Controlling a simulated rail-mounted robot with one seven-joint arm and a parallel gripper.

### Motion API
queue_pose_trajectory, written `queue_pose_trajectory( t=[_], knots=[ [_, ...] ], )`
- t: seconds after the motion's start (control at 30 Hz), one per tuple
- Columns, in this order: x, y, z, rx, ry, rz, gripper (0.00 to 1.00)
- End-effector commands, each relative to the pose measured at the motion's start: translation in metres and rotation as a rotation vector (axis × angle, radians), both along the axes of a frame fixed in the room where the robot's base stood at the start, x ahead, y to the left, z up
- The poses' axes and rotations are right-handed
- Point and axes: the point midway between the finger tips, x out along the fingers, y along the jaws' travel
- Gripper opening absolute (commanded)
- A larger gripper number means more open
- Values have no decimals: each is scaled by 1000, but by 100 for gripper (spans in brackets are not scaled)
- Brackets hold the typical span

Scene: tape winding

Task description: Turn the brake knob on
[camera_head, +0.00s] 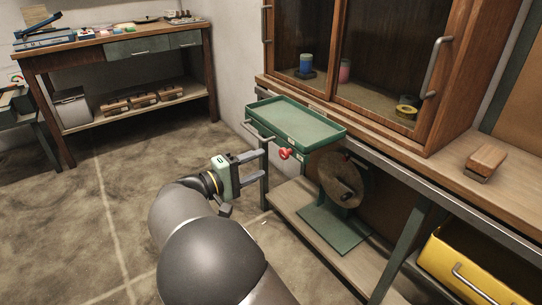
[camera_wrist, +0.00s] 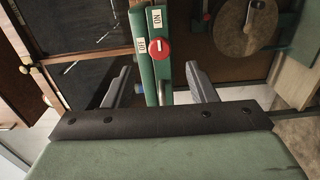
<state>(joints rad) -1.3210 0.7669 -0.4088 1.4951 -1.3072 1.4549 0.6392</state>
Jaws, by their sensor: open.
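The red brake knob (camera_head: 285,153) sits on the front of the green tray unit, below the tray. In the wrist view the red knob (camera_wrist: 160,48) has a small white mark and is mounted on a green post. A white ON label (camera_wrist: 156,18) is above it in that picture, and a white OFF label (camera_wrist: 141,46) is to its left. Which label the mark points at is hard to tell. My gripper (camera_head: 263,165) is open and empty, a short way left of the knob. In the wrist view my gripper's fingers (camera_wrist: 159,72) stand on either side of the post, apart from the knob.
The green tray (camera_head: 298,118) projects from the wooden cabinet bench above the knob. A round brown disc (camera_head: 343,180) on a green base stands right of the knob. A yellow bin (camera_head: 470,265) is at lower right. The floor on the left is clear.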

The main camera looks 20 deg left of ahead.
Motion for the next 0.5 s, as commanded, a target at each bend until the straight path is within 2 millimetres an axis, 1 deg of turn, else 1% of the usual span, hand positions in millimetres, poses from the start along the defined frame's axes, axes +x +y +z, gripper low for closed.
queue_pose_trajectory(
  t=[0.03, 0.2, 0.4, 0.5],
  knots=[
    [-11, 9, 3, 0, 0, 4, 52],
    [-45, 33, 2, -1, 1, 4, 52],
    [-74, 53, 1, -1, 1, 3, 52],
    [-82, 59, 1, 0, -1, 1, 52]
  ],
)
